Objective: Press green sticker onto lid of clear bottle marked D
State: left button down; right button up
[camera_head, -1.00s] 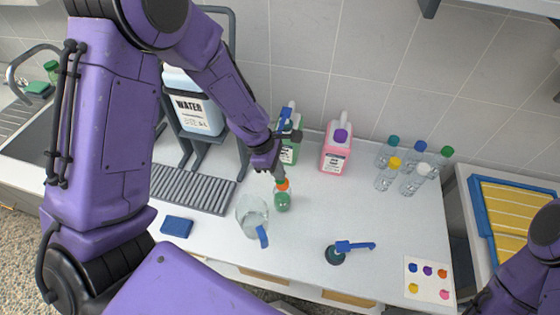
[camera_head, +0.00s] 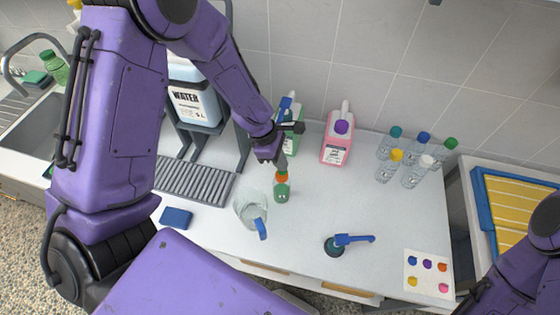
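My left gripper (camera_head: 281,166) points down at the orange lid (camera_head: 282,177) of a small bottle (camera_head: 282,193) with green contents. Its fingertips are at or just above the lid; I cannot tell whether they touch it, or whether they are open or shut. The bottle stands upright, and its marking is too small to read. The sticker sheet (camera_head: 411,287) at the front right holds blue, purple, orange, yellow and pink dots; its lower middle spot is bare. I cannot make out a green sticker clearly. My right arm enters at the lower right, with its gripper out of view.
A clear jug (camera_head: 246,213) with a blue handle stands close beside the bottle. A blue-handled tool (camera_head: 350,240) lies to the right. Several clear bottles with coloured lids (camera_head: 396,155) stand at the back right, near a pink bottle (camera_head: 336,150). The middle right of the counter (camera_head: 350,200) is clear.

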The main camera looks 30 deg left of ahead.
pick_arm(q)
jog(key=shift+s+r, duration=0.1)
jog(key=shift+s, duration=0.05)
jog(key=shift+f, duration=0.6)
dwell(0.4)
dwell(0.4)
jog(key=c, duration=0.7)
grip_release()
jog(key=shift+c, duration=0.2)
jog(key=shift+r, duration=2.55)
